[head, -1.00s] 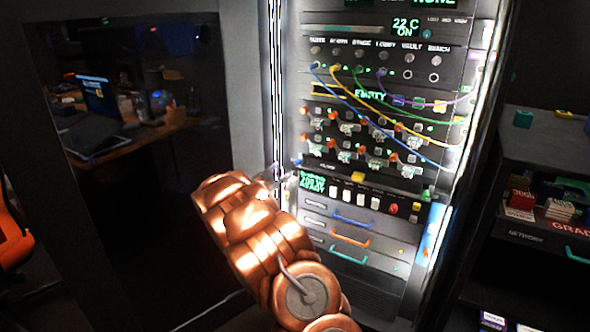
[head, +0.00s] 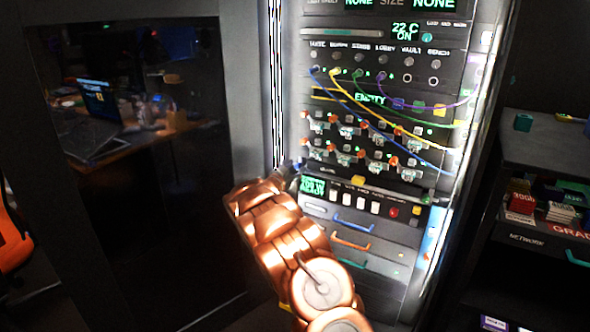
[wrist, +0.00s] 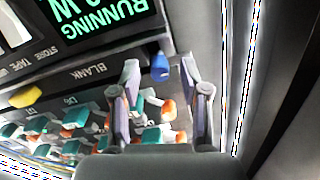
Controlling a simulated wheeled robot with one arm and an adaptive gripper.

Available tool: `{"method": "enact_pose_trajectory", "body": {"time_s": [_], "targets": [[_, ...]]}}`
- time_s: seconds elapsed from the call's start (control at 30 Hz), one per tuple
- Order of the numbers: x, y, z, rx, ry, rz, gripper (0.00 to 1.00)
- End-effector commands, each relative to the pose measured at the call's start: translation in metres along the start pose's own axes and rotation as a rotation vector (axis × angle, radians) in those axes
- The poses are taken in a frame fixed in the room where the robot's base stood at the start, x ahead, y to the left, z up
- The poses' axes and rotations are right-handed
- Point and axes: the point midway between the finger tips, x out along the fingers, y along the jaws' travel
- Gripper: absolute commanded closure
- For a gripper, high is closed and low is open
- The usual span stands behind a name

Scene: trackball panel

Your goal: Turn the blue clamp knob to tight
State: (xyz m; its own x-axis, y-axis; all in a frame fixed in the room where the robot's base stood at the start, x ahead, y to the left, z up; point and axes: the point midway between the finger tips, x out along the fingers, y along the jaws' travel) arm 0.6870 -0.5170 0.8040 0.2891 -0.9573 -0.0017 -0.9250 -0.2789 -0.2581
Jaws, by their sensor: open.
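The blue clamp knob (wrist: 160,67) shows in the wrist view as a small blue cylinder just below the green-lit display. My gripper (wrist: 161,82) is open, with one finger to each side of the knob in the picture. The knob appears at the level of the fingertips, with a visible gap on both sides; whether it lies in depth between them I cannot tell. In the head view my copper arm hides most of the gripper at the rack's left edge. The knob's marking and turned position cannot be read.
The lit display (wrist: 100,14) reads RUNNING in the wrist view. A row of toggles with orange and teal parts (wrist: 150,112) lies close to the fingers. Cables (head: 385,115) hang across the rack above. A bright metal rack edge (wrist: 238,75) stands to the right.

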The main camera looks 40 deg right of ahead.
Motion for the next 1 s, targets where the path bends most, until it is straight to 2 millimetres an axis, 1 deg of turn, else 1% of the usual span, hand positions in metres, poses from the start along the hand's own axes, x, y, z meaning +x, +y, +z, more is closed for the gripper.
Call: {"method": "enact_pose_trajectory", "body": {"time_s": [0.33,0.77,1.0], "targets": [[0.0024,-0.0001,-0.0009,0.0,0.001,0.0,0.55],[0.0023,-0.0001,-0.001,0.001,0.001,0.0,1.0],[0.0023,0.0,-0.001,0.002,0.001,0.0,1.0]]}}
